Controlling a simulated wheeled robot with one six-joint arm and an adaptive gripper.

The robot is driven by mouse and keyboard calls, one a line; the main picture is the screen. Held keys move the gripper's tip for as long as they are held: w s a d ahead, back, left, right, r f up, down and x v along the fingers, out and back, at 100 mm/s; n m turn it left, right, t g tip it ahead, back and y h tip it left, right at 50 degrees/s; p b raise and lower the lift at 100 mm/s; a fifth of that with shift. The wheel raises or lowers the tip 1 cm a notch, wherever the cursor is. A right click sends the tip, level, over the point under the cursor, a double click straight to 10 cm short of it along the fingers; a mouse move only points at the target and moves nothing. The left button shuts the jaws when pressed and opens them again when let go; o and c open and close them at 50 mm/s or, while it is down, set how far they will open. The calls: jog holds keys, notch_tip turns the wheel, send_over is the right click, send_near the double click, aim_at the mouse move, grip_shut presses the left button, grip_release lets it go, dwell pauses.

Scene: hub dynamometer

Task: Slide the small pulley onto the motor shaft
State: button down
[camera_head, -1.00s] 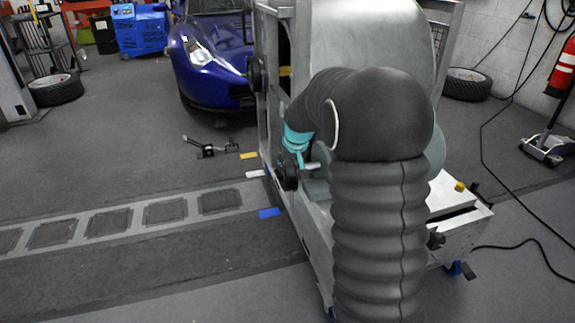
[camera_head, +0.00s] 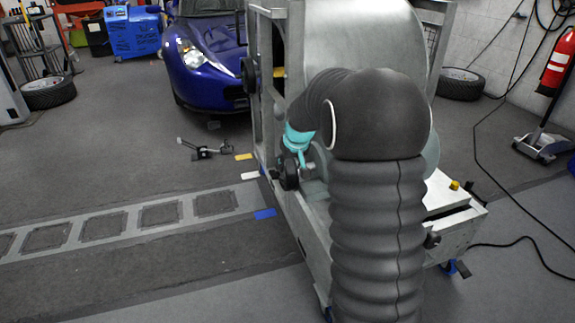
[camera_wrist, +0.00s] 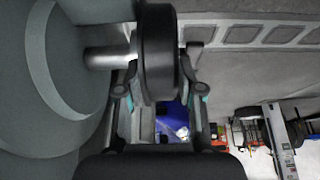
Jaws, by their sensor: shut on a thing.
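The small pulley, a dark grooved wheel (camera_wrist: 158,55), is held between the fingers of my gripper (camera_wrist: 160,88), which is shut on it. The grey motor shaft (camera_wrist: 103,58) points from the left at the pulley's side face. The shaft's end is close to or at the pulley; I cannot tell if it enters the bore. The large grey-green motor body (camera_wrist: 62,70) fills the left of the wrist view. In the head view the pulley (camera_head: 289,176) shows below my teal gripper (camera_head: 297,150), left of the motor; my arm hides much of it.
The dynamometer frame (camera_head: 262,100) stands close around my gripper, with a large metal drum (camera_head: 355,35) behind. A blue car (camera_head: 205,65) is beyond. A loose tool (camera_head: 205,150) lies on the floor at left. A cable (camera_head: 510,240) runs along the right floor.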

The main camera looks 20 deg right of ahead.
jog(key=shift+d+f, duration=0.1)
jog(key=shift+d, duration=0.2)
dwell(0.6)
jog(key=c, duration=0.7)
grip_release()
jog(key=shift+d, duration=0.2)
jog(key=shift+o, duration=0.2)
jog(key=shift+a, duration=0.15)
jog(key=o, duration=0.3)
jog(key=shift+o, duration=0.2)
jog(key=shift+a, duration=0.1)
jog(key=p+v, duration=0.2)
jog(key=v, duration=0.5)
jog(key=shift+s, duration=0.45)
